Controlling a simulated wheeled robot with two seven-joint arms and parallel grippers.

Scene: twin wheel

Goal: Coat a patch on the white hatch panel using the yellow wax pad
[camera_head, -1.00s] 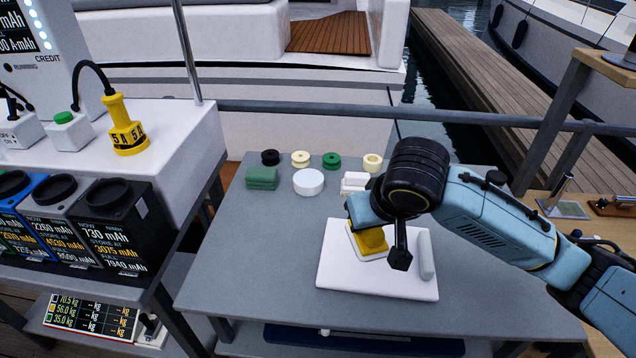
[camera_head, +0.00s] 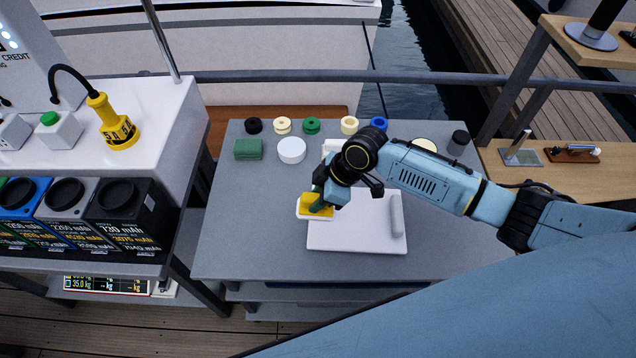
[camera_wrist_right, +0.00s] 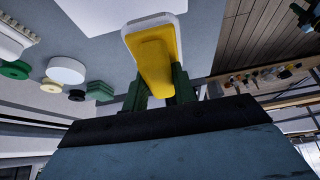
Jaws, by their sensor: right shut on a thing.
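The white hatch panel (camera_head: 355,238) lies flat on the grey table, with a raised white bar (camera_head: 397,215) along its right side. My right gripper (camera_head: 321,203) is shut on the yellow wax pad (camera_head: 309,197), which has a white base. The pad is at the panel's upper left corner and reaches past its left edge; I cannot tell whether it touches. In the right wrist view the yellow pad (camera_wrist_right: 156,62) sits between the green fingers (camera_wrist_right: 155,90), its white base beyond it. No coating shows on the panel. My left gripper is not in view.
Behind the panel on the grey table (camera_head: 240,230) are a green block (camera_head: 248,149), a white round tub (camera_head: 292,150) and several coloured rings (camera_head: 312,125). A dark jar (camera_head: 459,142) stands at the back right. The table left of the panel is clear.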

